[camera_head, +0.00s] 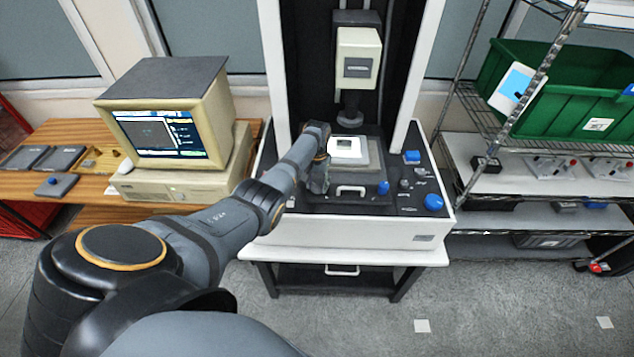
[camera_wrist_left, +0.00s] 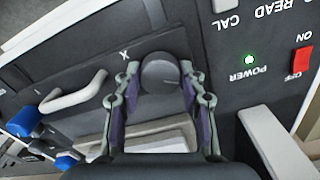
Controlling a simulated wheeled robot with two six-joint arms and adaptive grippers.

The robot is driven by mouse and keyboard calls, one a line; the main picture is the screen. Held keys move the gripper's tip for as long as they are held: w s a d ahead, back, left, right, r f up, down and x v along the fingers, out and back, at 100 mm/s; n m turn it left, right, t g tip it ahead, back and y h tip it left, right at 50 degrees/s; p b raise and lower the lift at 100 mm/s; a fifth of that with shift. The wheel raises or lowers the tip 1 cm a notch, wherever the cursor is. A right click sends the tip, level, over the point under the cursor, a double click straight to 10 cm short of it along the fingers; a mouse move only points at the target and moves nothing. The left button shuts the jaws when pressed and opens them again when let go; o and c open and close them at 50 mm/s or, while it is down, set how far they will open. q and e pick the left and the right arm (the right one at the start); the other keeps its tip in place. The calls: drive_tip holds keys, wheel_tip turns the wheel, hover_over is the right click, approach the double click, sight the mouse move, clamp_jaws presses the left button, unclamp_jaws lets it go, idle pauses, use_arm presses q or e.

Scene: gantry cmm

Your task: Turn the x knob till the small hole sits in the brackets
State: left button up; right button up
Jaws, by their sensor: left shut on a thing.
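The dark round x knob (camera_wrist_left: 160,72) stands on the black panel beside a white letter X in the left wrist view. My left gripper (camera_wrist_left: 161,85) is shut on the knob, one finger on each side of it. In the head view my left gripper (camera_head: 318,178) points down at the left part of the machine (camera_head: 350,233) and hides the knob. The monitor screen (camera_head: 160,134) at the left is lit, with a grey picture area; the small hole and the brackets are too small to make out. My right gripper is not in view.
A camera head (camera_head: 358,58) hangs over a light part (camera_head: 347,147) on the stage. A pale handle (camera_wrist_left: 73,97), blue knobs (camera_head: 433,201) and a red power switch (camera_wrist_left: 302,61) with a green light are near. A shelf with a green bin (camera_head: 560,92) stands right.

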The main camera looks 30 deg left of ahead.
sight(317, 185)
use_arm(q)
drive_tip(key=shift+n, duration=0.5)
drive_tip(key=o, duration=1.1)
drive_tip(key=shift+o, duration=0.2)
wheel_tip(317, 185, up, 12)
